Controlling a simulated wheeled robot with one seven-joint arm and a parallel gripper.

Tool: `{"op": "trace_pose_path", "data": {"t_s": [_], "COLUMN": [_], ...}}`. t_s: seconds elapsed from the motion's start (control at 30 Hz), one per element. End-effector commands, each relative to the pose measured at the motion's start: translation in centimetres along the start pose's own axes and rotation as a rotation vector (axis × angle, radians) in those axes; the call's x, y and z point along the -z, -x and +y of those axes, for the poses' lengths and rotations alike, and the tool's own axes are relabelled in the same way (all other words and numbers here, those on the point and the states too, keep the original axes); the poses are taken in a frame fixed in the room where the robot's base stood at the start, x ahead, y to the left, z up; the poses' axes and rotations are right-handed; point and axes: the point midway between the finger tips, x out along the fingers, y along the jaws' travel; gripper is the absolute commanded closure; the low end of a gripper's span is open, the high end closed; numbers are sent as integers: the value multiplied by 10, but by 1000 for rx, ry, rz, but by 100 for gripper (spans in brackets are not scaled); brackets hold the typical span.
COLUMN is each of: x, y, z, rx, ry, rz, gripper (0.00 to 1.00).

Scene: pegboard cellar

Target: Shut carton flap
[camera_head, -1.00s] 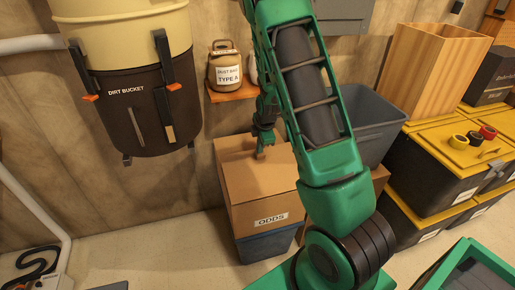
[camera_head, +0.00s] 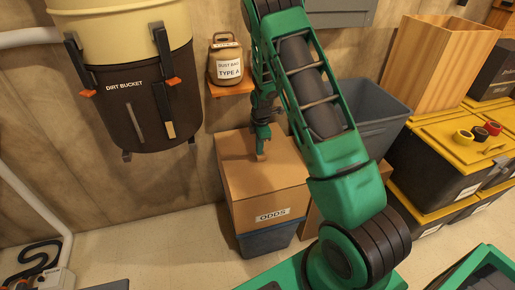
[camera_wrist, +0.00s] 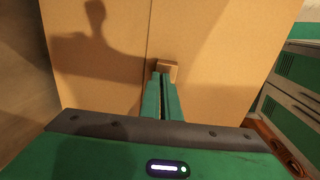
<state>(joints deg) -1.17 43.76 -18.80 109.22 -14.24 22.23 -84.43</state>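The brown cardboard carton (camera_head: 270,197), labelled ODDS, stands against the wall. Its top looks flat, with a seam between two flaps in the wrist view. A small light-brown tab (camera_wrist: 170,68) stands on the right flap (camera_wrist: 225,60), just right of the seam. My gripper (camera_wrist: 160,76) has its two green fingers together, tips right at the tab; I cannot tell whether they touch it. In the head view my gripper (camera_head: 262,148) is over the carton top. My arm hides part of the carton's right side.
The carton sits on a blue bin (camera_head: 265,240). A dirt bucket (camera_head: 140,100) hangs at left, and a dust bag jug (camera_head: 226,62) stands on a small shelf behind. A grey bin (camera_head: 380,120) and yellow-lidded crates (camera_head: 440,135) are at right.

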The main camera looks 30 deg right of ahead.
Motion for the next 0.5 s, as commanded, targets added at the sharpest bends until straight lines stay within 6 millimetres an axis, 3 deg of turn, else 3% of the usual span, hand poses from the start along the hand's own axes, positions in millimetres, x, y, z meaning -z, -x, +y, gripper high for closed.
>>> {"op": "trace_pose_path", "data": {"t_s": [0.27,0.5], "x": [0,3], "y": [-2,30], "z": [-2,4], "rx": [5,-2], "ry": [0,3], "rz": [-2,-1], "gripper": [100,100]}}
